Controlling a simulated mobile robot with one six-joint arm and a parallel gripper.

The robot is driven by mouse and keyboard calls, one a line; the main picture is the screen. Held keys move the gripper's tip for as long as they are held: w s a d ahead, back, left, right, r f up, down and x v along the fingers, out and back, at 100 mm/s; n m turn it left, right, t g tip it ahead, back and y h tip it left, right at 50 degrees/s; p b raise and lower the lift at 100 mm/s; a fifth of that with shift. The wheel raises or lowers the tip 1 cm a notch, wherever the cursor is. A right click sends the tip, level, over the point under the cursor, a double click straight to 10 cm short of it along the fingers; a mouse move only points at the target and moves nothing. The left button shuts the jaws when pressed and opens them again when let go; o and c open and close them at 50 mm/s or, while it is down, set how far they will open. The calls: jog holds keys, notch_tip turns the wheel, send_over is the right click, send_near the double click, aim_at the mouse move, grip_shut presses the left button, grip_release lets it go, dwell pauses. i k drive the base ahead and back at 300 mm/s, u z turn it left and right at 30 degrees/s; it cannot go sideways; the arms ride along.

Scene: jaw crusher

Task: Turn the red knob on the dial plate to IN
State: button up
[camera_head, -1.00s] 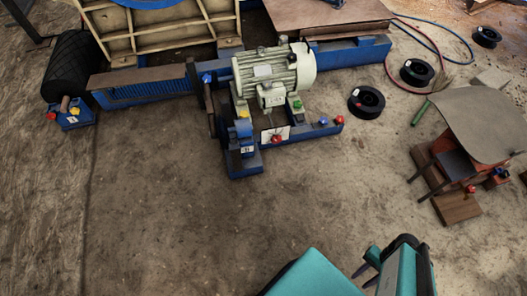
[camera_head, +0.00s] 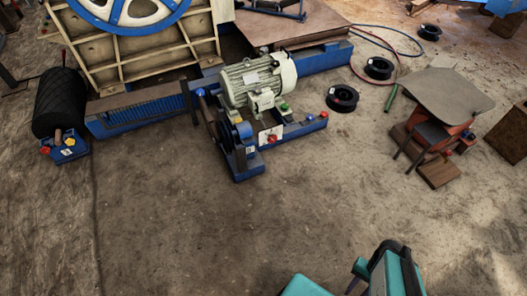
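A small white dial plate (camera_head: 263,133) stands at the front of the blue motor frame, just below the pale green motor. A red knob (camera_head: 272,139) sits on it; its pointing direction and the plate's markings are too small to read. Teal and dark parts of my arm show at the bottom right edge. My gripper (camera_head: 362,272) seems to be among these dark parts, well apart from the plate; its fingers cannot be made out clearly.
The motor (camera_head: 255,82) and its blue frame (camera_head: 240,165) surround the plate. Another red knob (camera_head: 323,114) is on the frame's right end. Black spools (camera_head: 342,98) and a small red-legged table (camera_head: 445,95) stand to the right. The floor in front is clear.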

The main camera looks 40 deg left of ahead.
aim_at(272, 138)
jog(key=z, duration=0.35)
jog(key=k, duration=0.45)
jog(key=u, duration=2.45)
jog(key=i, duration=1)
jog(key=u, duration=0.1)
jog(key=k, duration=0.15)
